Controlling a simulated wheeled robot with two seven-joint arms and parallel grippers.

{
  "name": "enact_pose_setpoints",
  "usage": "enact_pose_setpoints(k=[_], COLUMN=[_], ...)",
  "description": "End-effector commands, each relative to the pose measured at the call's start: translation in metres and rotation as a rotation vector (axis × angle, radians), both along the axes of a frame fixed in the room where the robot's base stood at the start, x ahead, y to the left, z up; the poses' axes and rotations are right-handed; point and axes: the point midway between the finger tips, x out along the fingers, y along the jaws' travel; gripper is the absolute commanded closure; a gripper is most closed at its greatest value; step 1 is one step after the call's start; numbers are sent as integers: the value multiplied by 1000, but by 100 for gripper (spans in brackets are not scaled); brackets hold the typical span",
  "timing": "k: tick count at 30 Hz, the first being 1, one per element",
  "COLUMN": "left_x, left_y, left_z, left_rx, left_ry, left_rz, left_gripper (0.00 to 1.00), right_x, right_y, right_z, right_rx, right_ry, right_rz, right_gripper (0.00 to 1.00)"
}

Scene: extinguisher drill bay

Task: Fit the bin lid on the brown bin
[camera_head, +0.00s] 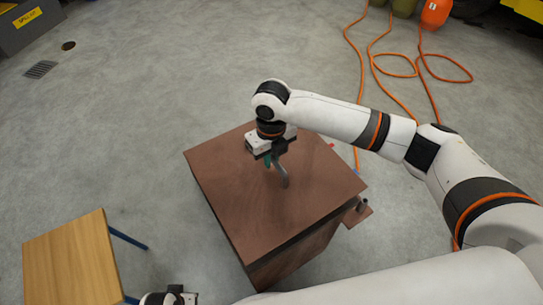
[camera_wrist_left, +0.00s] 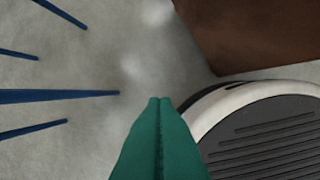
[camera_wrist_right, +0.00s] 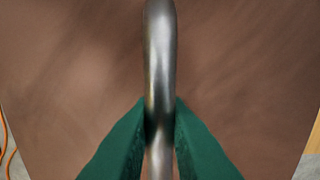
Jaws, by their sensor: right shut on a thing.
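The bin lid (camera_head: 235,195) is a flat brown square panel with a bent metal handle (camera_head: 283,175). It covers the top of the brown bin (camera_head: 300,258), whose side shows below the near right edge. I cannot tell whether the lid is fully seated. My right gripper (camera_head: 273,162) is shut on the handle; in the right wrist view the green fingers (camera_wrist_right: 160,115) pinch the handle's bar (camera_wrist_right: 160,50), with the lid (camera_wrist_right: 70,70) behind. My left gripper (camera_wrist_left: 160,100) is shut and empty, away from the bin, whose brown side shows in the left wrist view (camera_wrist_left: 260,35).
A wooden-topped table (camera_head: 65,260) with blue legs stands at the lower left. A small brown plate with a dark peg (camera_head: 357,215) sticks out at the bin's right. Orange hoses (camera_head: 395,65) lie on the floor at the back right. The floor left of the bin is clear.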

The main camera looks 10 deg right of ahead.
Motion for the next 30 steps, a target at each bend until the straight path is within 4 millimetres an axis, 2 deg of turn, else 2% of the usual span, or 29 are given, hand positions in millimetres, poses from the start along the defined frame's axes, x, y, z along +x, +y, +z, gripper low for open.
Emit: enact_pose_setpoints(k=[15, 30], left_x=[11, 14], left_y=[-1, -1], left_z=[41, 81], left_rx=[-1, -3], left_ry=[-24, -44], left_rz=[4, 8], left_gripper=[100, 100], right_x=[1, 1], right_y=[0, 0], right_z=[-8, -17], right_rx=[3, 3], right_ry=[-5, -5], right_rz=[-1, -1], right_gripper=[100, 100])
